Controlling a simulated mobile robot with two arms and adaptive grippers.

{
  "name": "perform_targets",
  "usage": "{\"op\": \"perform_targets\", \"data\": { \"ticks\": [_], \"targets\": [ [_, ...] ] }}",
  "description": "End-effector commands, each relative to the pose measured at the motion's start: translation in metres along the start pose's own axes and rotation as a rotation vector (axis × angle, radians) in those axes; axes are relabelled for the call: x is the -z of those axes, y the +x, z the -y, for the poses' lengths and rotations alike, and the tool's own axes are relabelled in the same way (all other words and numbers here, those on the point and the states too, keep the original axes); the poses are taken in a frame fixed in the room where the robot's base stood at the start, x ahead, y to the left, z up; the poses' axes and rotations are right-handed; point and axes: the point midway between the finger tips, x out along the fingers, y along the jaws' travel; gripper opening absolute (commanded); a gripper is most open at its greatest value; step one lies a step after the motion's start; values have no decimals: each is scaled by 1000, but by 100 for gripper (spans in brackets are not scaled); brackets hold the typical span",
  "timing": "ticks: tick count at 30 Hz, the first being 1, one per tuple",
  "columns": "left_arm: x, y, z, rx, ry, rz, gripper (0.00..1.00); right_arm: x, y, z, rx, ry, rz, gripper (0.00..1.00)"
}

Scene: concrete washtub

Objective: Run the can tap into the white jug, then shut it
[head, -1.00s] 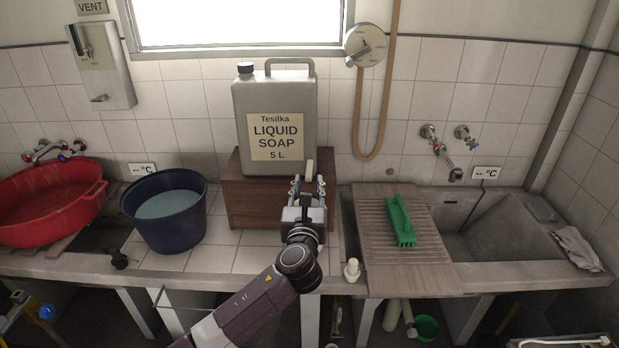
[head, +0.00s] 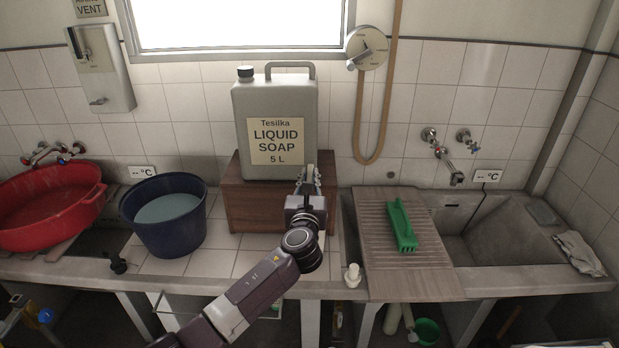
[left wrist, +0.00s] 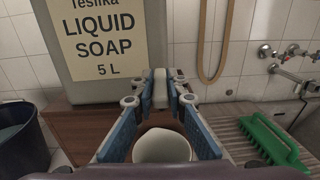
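The grey soap can (head: 276,105) stands on a brown wooden box (head: 240,205); its label also shows in the left wrist view (left wrist: 100,40). My left gripper (head: 311,180) is at the front of the can, near its lower right. In the left wrist view its blue-padded fingers (left wrist: 161,85) have a pale upright piece (left wrist: 160,92) between their tips, probably the can tap. I cannot tell whether the tips press on it. The white jug (left wrist: 162,147) shows its round mouth below and between the fingers; my arm hides it in the head view. No stream is visible. My right gripper is out of view.
A dark blue bucket of water (head: 165,228) and a red basin (head: 45,205) stand to the left. A ribbed board (head: 375,235) with a green brush (head: 400,225) lies to the right, beside a concrete sink (head: 510,235). A small white bottle (head: 352,275) stands at the counter edge.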

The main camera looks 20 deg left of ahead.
Motion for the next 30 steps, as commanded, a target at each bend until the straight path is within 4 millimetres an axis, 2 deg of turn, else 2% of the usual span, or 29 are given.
{"op": "perform_targets", "data": {
  "ticks": [3,9,26,27,30],
  "targets": [
    [0,0,0,0,0,0,0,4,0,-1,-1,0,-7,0],
    [0,0,0,0,0,-1,0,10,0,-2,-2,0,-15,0],
    [1,0,4,-66,0,-1,0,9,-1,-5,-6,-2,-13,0],
    [1,0,4,-66,0,-2,14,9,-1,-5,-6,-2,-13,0],
    [1,0,4,-66,0,-2,26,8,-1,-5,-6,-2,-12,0]
  ]
}}
